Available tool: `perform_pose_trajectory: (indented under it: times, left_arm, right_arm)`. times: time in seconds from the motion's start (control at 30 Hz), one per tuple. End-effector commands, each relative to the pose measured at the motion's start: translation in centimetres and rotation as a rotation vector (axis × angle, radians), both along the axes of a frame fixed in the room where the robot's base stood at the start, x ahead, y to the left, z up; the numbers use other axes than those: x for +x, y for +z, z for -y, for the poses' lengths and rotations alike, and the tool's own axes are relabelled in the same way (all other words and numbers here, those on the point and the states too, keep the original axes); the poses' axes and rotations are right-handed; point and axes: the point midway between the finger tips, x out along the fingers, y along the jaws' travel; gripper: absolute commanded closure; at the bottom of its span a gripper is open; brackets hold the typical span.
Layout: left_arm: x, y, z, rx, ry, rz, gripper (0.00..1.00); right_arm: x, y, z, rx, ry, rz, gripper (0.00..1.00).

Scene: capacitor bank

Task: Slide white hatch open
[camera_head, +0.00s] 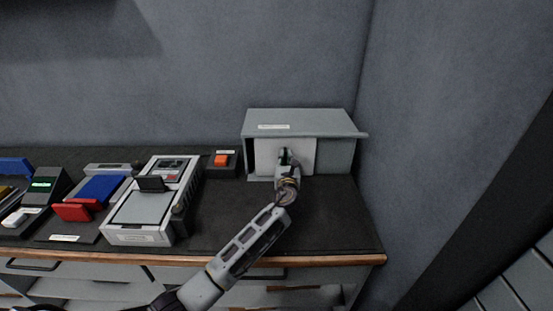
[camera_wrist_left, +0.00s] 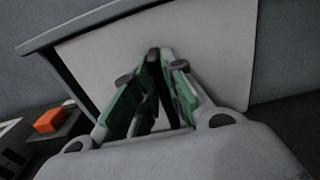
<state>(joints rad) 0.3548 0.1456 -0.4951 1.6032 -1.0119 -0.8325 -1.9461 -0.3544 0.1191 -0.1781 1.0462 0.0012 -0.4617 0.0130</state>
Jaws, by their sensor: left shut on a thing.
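The white hatch (camera_head: 303,151) is a flat pale panel on the front of a grey box (camera_head: 330,122) at the back right of the bench. My right gripper is in neither view.
An orange button (camera_head: 221,160) on a dark base stands left of the box. A grey device with a screen (camera_head: 144,207) and several blue and red parts lie further left. The dark bench top (camera_head: 325,220) is clear before the box. A wall (camera_head: 440,110) rises at the right.

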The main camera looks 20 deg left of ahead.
Motion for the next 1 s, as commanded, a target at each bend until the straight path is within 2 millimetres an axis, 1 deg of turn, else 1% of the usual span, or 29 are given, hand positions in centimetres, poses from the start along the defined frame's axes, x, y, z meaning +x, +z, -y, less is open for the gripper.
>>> perform_pose_trajectory:
  times: [0.03,0.1,0.5,0.6,0.8,1.0]
  left_arm:
    - [0.3,0.2,1.2,-0.002,-0.006,0.000,1.00]
    - [0.7,0.2,2.6,-0.001,-0.005,0.000,1.00]
    - [2.7,0.1,9.9,-0.001,-0.005,0.000,1.00]
    - [3.2,0.0,11.5,-0.001,-0.005,0.000,1.00]
    - [4.0,0.0,14.3,0.000,-0.004,0.001,1.00]
    - [4.6,0.0,16.2,0.000,-0.004,0.000,1.00]
  right_arm:
    - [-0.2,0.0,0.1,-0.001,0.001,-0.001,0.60]
    - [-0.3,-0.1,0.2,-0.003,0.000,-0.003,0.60]
    - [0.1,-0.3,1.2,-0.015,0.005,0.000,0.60]
    - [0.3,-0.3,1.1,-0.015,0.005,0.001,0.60]
    - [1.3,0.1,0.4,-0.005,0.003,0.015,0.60]
    - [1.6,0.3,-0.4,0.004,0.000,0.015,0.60]
